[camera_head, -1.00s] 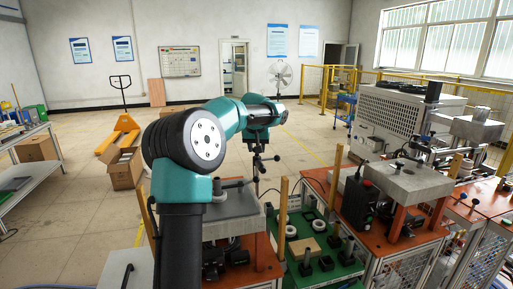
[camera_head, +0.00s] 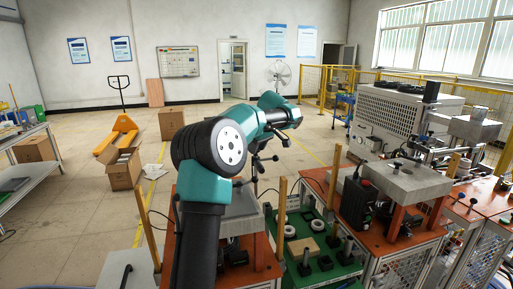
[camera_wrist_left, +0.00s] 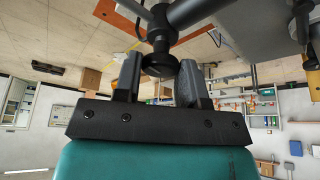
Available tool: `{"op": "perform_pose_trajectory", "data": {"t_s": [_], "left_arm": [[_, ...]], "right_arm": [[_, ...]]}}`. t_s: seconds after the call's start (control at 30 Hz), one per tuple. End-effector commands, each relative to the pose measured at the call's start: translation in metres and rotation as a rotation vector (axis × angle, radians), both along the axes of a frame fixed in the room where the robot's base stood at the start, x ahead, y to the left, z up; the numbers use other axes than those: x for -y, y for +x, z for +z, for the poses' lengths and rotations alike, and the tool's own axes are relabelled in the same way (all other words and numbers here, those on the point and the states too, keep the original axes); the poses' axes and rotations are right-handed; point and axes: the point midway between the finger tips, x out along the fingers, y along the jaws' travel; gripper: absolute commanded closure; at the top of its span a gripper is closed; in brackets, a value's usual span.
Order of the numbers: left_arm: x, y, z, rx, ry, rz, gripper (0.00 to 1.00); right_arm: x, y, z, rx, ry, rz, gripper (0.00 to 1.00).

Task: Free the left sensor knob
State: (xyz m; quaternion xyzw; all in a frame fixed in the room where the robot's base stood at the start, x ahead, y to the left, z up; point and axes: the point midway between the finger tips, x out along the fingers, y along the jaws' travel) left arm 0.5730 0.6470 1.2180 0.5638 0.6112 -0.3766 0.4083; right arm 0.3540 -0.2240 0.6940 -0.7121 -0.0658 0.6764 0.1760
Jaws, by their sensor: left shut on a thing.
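In the left wrist view, a round black knob (camera_wrist_left: 160,65) sits between the two fingers of my left gripper (camera_wrist_left: 161,80). The gripper is shut on it. The knob still meets a dark rod (camera_wrist_left: 163,38) of the sensor stand just beyond it. In the head view, my left gripper (camera_head: 274,141) is at the top of the thin black sensor stand (camera_head: 255,178). The knob cannot be made out clearly there because of its size and the gripper. My right gripper is not in view.
A grey block (camera_head: 240,213) stands on the orange-topped bench beside the stand. A green tray (camera_head: 335,272) with white rings and black parts lies to the right. Wooden posts (camera_head: 282,205) rise nearby. A second orange bench with a black box (camera_head: 358,203) is further right.

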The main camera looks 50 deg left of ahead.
Motion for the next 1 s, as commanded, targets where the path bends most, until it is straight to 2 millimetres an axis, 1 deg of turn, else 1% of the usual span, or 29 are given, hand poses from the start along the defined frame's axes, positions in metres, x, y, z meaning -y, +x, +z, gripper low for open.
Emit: {"op": "perform_pose_trajectory", "data": {"t_s": [0.2, 0.4, 0.9, 0.93, 1.0], "left_arm": [[-0.0003, 0.0013, 0.0004, 0.001, 0.001, 0.14, 0.86], [-0.0003, 0.0015, 0.0004, 0.001, 0.001, 0.211, 0.86], [-0.0003, 0.0014, 0.0005, 0.001, 0.0, 0.233, 0.86], [-0.0003, 0.0014, 0.0005, 0.001, 0.0, 0.233, 0.59], [-0.0004, 0.0014, 0.0004, 0.001, 0.0, 0.232, 0.53]], "right_arm": [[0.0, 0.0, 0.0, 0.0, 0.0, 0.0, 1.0], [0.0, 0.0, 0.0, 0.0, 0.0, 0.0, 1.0], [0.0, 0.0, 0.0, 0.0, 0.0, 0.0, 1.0], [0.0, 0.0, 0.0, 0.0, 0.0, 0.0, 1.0], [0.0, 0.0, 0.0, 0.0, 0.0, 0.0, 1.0]]}}
